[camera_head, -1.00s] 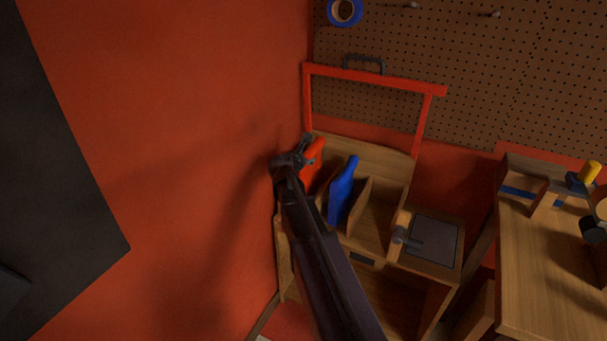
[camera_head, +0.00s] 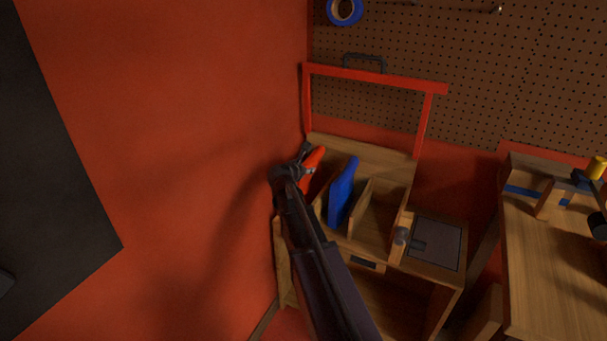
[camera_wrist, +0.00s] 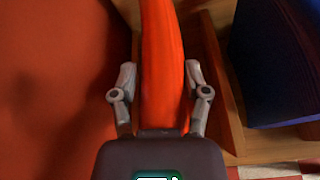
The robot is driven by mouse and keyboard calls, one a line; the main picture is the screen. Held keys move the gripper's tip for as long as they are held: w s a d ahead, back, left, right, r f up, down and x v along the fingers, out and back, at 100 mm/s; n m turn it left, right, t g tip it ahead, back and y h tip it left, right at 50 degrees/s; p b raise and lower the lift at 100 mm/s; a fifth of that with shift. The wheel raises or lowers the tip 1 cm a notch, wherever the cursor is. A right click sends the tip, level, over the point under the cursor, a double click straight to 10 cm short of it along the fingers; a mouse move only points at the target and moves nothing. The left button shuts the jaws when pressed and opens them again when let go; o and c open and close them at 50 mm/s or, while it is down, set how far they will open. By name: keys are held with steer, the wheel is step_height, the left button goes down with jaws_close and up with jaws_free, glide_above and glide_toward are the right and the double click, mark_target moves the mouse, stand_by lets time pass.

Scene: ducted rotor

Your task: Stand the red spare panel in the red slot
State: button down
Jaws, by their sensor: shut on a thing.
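The red spare panel (camera_head: 314,165) is a long, flat red-orange piece at the left end of the wooden rack (camera_head: 372,156). My gripper (camera_head: 303,163) is at the panel in the head view, with the arm over the rack's left side. In the wrist view, the panel (camera_wrist: 162,60) runs up between my two grey fingers (camera_wrist: 160,95), and my gripper is shut on it. A blue panel (camera_head: 342,192) stands in the compartment to its right. The lower end of the red panel and the red slot are hidden behind my arm, so I cannot tell how it sits there.
The red wall (camera_head: 190,120) is close on the left of my gripper. A red frame (camera_head: 375,77) rises behind the rack. A grey-topped box (camera_head: 437,243) stands at the rack's right, and a wooden bench (camera_head: 555,255) is further right.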

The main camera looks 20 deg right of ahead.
steer(key=shift+f, duration=0.4)
steer(key=shift+f+b, duration=0.1)
steer(key=shift+b, duration=0.2)
steer(key=shift+c, duration=0.4)
jaws_free()
steer(key=shift+s+a+r+p, duration=0.15)
steer(key=shift+r+p, duration=0.1)
steer(key=shift+p, duration=0.05)
steer(key=p+v, duration=0.4)
steer(key=v, duration=0.7)
steer(key=shift+s+a, duration=0.2)
